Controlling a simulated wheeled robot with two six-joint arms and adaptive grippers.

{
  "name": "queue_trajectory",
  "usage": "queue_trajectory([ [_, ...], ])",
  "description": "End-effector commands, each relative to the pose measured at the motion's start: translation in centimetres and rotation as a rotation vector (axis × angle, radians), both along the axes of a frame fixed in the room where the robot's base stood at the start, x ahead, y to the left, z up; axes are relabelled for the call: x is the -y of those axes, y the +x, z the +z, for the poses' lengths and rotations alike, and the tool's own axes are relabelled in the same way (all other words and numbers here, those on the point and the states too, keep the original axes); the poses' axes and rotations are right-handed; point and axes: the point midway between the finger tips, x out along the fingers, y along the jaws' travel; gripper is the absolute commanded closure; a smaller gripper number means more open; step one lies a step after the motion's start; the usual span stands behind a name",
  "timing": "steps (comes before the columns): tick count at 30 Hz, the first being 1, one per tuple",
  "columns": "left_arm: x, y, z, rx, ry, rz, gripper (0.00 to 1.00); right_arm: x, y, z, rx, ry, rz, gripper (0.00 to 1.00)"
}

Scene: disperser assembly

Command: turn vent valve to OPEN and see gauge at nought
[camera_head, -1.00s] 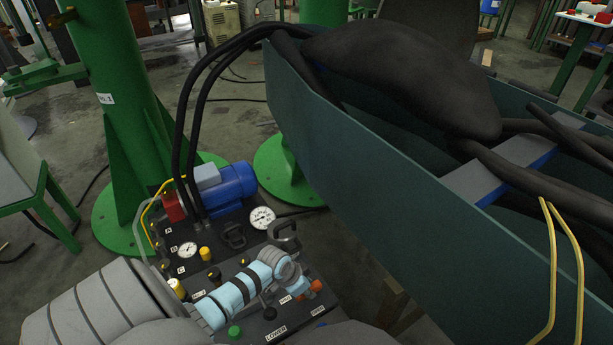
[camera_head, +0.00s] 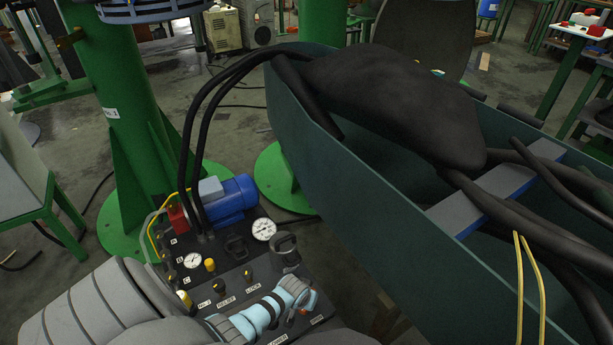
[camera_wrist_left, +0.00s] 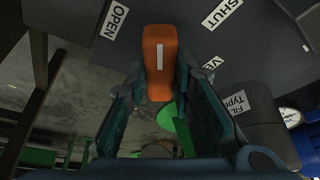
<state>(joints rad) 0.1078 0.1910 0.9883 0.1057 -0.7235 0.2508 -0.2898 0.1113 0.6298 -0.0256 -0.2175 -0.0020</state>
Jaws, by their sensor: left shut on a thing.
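The vent valve has an orange handle (camera_wrist_left: 160,62) with a white line, seen between the fingers of my left gripper (camera_wrist_left: 164,92) in the left wrist view. The gripper is shut on it. An OPEN label (camera_wrist_left: 114,20) is at upper left and a SHUT label (camera_wrist_left: 221,13) at upper right; the white line points up between them. In the head view my left gripper (camera_head: 305,304) is at the panel's right front edge and mostly covers the handle. Two white dial gauges, one larger (camera_head: 264,229) and one smaller (camera_head: 192,260), face up; their readings are too small to tell. My right gripper is out of view.
The dark panel (camera_head: 232,272) carries several yellow-topped knobs and a blue motor (camera_head: 229,196) with black hoses. A large green trough (camera_head: 335,165) stands close on the right. A green column (camera_head: 118,110) rises behind on the left.

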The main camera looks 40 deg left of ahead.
Motion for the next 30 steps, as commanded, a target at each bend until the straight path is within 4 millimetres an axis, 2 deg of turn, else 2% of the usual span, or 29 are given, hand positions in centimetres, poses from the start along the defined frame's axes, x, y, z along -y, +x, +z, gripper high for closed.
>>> queue_trajectory([
  [3,0.2,0.1,0.2,-0.001,-0.002,0.105,1.00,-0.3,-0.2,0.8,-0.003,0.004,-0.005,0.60],
  [11,0.3,0.1,-0.1,-0.002,0.000,0.351,1.00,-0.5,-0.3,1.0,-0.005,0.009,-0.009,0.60],
  [21,0.4,0.3,-0.2,-0.001,0.000,0.670,1.00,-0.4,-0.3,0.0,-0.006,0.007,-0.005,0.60],
  [30,0.4,0.4,-0.2,0.000,0.000,0.885,1.00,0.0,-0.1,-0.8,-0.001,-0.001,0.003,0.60],
])
